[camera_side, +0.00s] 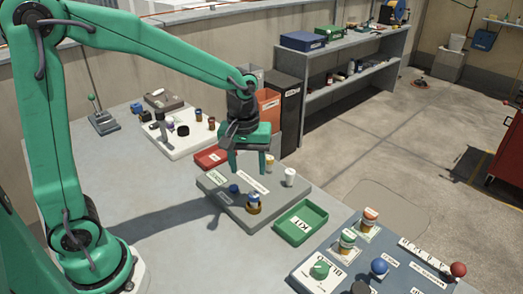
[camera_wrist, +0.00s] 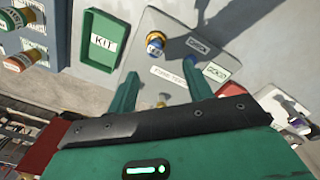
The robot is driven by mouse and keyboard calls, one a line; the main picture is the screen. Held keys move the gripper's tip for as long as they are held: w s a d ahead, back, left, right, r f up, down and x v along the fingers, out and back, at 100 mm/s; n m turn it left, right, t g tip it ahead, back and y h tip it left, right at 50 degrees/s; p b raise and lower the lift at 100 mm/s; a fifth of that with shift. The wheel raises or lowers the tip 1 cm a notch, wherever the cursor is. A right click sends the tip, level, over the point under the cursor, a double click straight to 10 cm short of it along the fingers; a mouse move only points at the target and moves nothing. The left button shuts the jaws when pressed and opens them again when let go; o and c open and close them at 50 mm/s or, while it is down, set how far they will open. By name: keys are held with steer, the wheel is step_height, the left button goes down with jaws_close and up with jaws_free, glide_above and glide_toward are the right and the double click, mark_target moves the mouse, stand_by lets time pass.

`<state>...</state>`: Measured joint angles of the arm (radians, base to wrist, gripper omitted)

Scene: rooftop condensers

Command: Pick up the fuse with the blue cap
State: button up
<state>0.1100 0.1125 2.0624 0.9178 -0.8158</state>
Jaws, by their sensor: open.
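The fuse with the blue cap (camera_side: 253,199) stands in a brass-coloured ring on a grey board (camera_side: 222,197); it has a pale band. In the wrist view this fuse (camera_wrist: 155,42) is above and beyond my fingertips. A separate dark blue knob (camera_side: 234,188) is beside it, also in the wrist view (camera_wrist: 193,42). My gripper (camera_side: 250,172) is open, pointing down above the board's back part, apart from the fuse. In the wrist view my gripper (camera_wrist: 162,76) has nothing clearly between its fingers; a small brass-coloured thing (camera_wrist: 161,103) shows below, partly hidden.
A green KIT tray (camera_side: 302,222) lies beside the board. A blue-grey panel (camera_side: 345,268) with knobs is at front right. A white board (camera_side: 181,139) with small parts is behind.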

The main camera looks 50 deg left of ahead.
mark_target(254, 194)
steer(key=shift+w+d+f+n+g, duration=0.15)
steer(key=shift+w+d+f+n, duration=0.15)
steer(key=shift+f, duration=0.3)
steer(key=shift+w+d+f+n+g, duration=0.1)
steer(key=shift+w+f+n+g, duration=0.1)
steer(key=shift+w+f, duration=0.25)
steer(key=shift+s+a+f, duration=0.1)
steer(key=shift+f, duration=0.1)
steer(key=shift+f, duration=1.2)
steer(key=shift+f, duration=0.1)
steer(key=shift+s+f, duration=0.2)
steer(key=shift+f, duration=2.3)
steer(key=shift+c, duration=0.2)
jaws_close()
steer(key=shift+r, duration=0.1)
